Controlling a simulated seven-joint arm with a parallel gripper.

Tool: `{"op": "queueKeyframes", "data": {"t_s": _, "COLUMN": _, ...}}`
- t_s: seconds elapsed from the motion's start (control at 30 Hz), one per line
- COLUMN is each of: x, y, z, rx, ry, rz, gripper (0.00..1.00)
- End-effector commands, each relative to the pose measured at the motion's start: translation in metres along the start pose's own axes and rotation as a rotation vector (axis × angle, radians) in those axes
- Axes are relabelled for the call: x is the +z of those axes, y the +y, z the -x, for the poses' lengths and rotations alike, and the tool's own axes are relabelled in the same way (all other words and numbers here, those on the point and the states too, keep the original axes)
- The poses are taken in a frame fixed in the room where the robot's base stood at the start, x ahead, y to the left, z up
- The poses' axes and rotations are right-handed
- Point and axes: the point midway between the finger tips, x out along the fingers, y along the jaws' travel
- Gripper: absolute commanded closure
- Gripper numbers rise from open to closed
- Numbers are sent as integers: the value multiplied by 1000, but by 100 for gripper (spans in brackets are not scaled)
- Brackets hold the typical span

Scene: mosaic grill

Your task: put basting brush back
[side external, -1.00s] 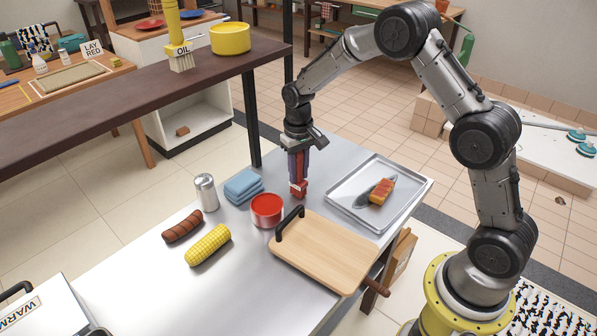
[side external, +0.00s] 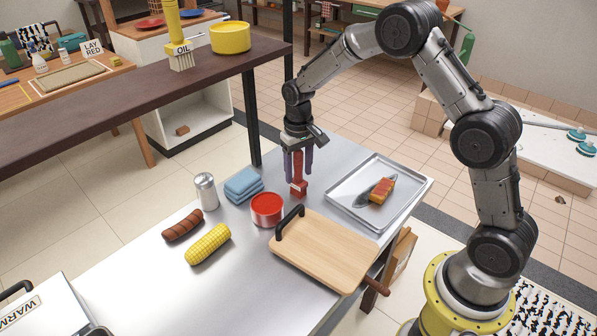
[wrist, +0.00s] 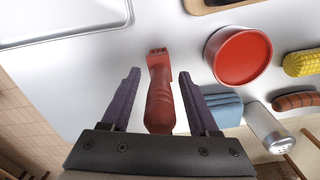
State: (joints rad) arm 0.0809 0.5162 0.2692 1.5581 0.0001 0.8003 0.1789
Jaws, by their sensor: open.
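A red tool with a long handle and a blocky lower end, which looks like the basting brush (side external: 298,176), stands upright on the grey table, behind and right of the red-filled pot (side external: 267,208). My gripper (side external: 299,172) is above it, pointing down, with its two purple fingers open on either side of the handle. In the wrist view the red brush (wrist: 160,92) lies between the spread fingers (wrist: 157,78), with a visible gap on each side. A yellow brush (side external: 174,30) with pale bristles is on the dark shelf, by an OIL label.
A wooden board (side external: 325,252) with a black handle is in front. A metal tray (side external: 345,212) with food is to the right. A blue cloth (side external: 243,185), a shaker (side external: 206,191), a sausage (side external: 183,225) and corn (side external: 208,245) are left.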

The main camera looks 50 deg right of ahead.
Motion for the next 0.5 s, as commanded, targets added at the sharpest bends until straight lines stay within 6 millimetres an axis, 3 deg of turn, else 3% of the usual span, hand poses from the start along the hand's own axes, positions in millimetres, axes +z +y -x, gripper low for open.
{"op": "queueKeyframes", "data": {"t_s": 0.5, "x": -1, "y": 0, "z": 97, "rx": -1, "ry": 5, "rz": 0, "gripper": 39}}
